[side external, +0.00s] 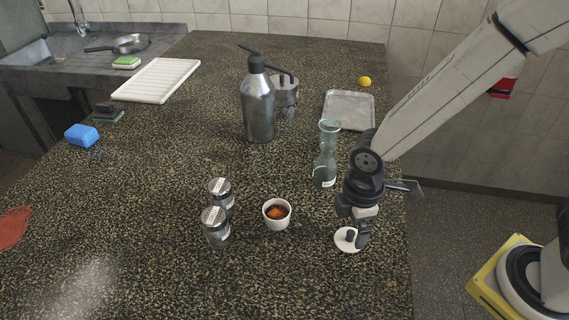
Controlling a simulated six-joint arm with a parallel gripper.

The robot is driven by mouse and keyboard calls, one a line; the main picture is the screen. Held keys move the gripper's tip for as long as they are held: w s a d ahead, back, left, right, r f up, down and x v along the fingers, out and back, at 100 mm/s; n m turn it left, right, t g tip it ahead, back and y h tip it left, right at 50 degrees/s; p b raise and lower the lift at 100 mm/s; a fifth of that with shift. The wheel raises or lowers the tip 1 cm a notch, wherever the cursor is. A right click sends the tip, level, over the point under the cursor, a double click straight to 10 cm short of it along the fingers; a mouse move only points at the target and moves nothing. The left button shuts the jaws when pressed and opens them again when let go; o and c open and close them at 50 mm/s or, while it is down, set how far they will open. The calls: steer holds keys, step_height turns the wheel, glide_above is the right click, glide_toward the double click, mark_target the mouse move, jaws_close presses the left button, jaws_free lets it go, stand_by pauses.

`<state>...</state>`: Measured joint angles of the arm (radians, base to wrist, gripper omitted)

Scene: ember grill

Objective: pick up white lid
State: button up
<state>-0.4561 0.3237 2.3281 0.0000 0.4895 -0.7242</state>
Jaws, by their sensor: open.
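The white lid (342,245) is a small round disc with a dark knob in its middle. It lies flat on the speckled countertop (300,285) near the right edge. My gripper (357,238) points down right over the lid, with its fingers at the knob and partly hiding the lid's right side. The gripper is open. I cannot tell whether the fingers touch the knob.
A white bowl with red-orange contents (277,214) stands left of the lid, with two spice jars (216,227) beyond it. A glass bottle (325,165) stands close behind my gripper. A metal bottle (258,105) and grey tray (349,110) are farther back. The front counter is clear.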

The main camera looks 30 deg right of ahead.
mark_target(351, 232)
steer(key=shift+f, duration=1.8)
steer(key=shift+c, duration=0.2)
steer(key=c, duration=0.9)
steer(key=shift+o, duration=0.2)
steer(key=shift+r, duration=0.15)
steer(key=shift+r, duration=4.85)
steer(key=w+a+r+m, duration=0.1)
steer(key=w+a, duration=0.8)
steer(key=w, duration=0.3)
steer(key=shift+w+a+m, duration=0.2)
steer(key=shift+m, duration=0.2)
